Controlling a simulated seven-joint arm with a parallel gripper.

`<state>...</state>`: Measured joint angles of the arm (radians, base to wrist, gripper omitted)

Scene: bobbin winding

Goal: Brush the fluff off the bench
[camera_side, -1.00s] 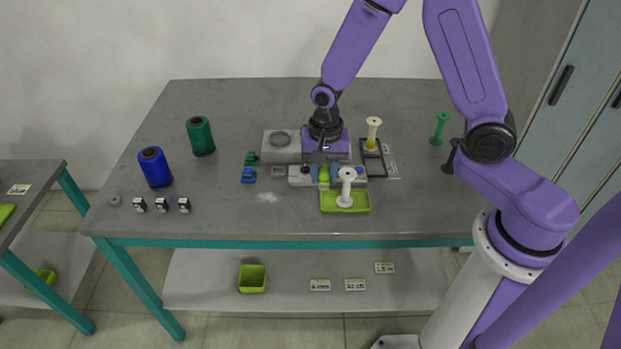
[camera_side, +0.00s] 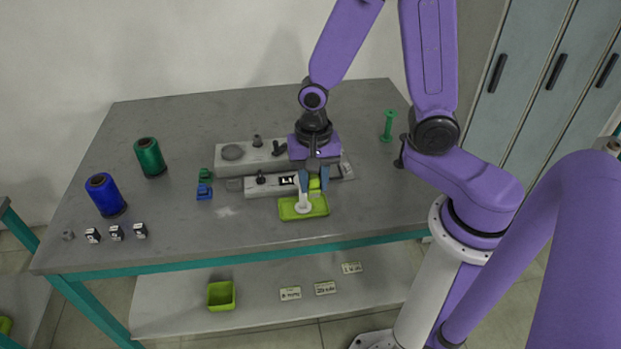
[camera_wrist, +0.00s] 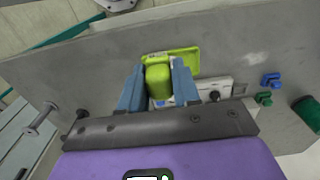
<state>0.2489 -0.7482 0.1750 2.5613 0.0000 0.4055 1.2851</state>
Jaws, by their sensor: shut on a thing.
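My gripper (camera_side: 314,181) points down just behind the lime tray, in front of the winding machine. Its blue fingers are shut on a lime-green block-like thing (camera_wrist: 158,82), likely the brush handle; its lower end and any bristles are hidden. In the side view a bit of it (camera_side: 314,184) shows between the fingers. The fluff is a faint pale patch (camera_side: 226,211) on the bench, left of the tray and in front of the blue clip. It also shows in the wrist view (camera_wrist: 255,58).
A white bobbin (camera_side: 303,195) stands at the lime tray (camera_side: 290,213). The grey winding machine (camera_side: 222,160) is behind. Green (camera_side: 150,157) and blue (camera_side: 105,195) spools stand left, with several small dark-and-white blocks (camera_side: 116,232). A green bobbin (camera_side: 388,126) stands at right.

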